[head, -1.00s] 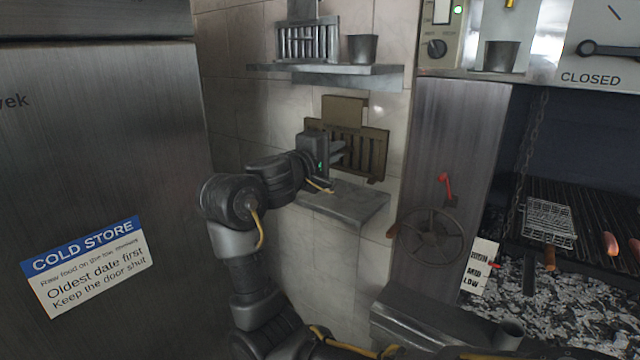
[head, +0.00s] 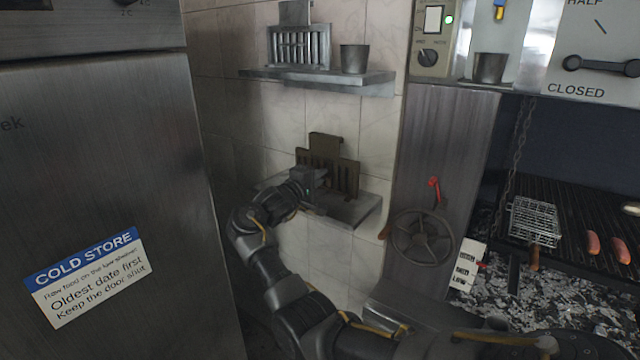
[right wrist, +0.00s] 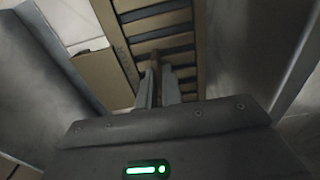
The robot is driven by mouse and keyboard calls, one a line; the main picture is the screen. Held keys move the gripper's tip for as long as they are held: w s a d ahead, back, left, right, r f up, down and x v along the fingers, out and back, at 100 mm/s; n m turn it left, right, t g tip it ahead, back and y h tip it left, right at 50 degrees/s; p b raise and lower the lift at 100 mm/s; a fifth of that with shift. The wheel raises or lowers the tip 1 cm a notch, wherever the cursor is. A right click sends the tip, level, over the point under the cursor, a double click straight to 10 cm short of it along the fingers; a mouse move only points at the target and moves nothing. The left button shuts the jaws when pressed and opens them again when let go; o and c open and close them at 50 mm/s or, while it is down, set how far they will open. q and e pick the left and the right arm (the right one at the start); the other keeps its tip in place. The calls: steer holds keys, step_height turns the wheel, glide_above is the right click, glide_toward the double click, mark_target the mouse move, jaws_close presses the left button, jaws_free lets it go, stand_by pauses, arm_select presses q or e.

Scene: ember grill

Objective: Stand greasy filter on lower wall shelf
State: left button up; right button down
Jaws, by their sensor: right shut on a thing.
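The greasy filter (head: 345,176), brown and slatted with a plate-like tab on top, is upright at the lower wall shelf (head: 357,209), near its back by the wall. Whether its bottom edge touches the shelf is hard to tell. My right gripper (head: 320,178) is at the filter's front left, shut on it. In the right wrist view the fingers (right wrist: 158,88) close on a bar of the filter (right wrist: 150,22). My left gripper is not in view.
The upper shelf (head: 375,80) above holds a clean metal filter (head: 298,48) and a metal cup (head: 354,59). The cold store door (head: 100,130) stands at left. A handwheel (head: 421,237) and the grill (head: 580,215) are at right.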

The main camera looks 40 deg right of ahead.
steer(key=shift+s+f+p, duration=0.15)
steer(key=shift+f+p, duration=0.4)
steer(key=shift+f, duration=0.35)
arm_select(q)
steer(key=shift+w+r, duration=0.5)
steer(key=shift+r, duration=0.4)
arm_select(e)
steer(key=shift+f, duration=0.3)
steer(key=c, duration=2)
jaws_free()
steer(key=shift+f, duration=0.2)
steer(key=o, duration=0.4)
steer(key=shift+r, duration=0.1)
steer(key=shift+o, duration=0.2)
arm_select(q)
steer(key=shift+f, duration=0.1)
arm_select(e)
steer(key=shift+a, duration=0.1)
arm_select(q)
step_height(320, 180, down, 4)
steer(key=b, duration=0.4)
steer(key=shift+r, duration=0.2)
arm_select(e)
steer(key=v, duration=1.2)
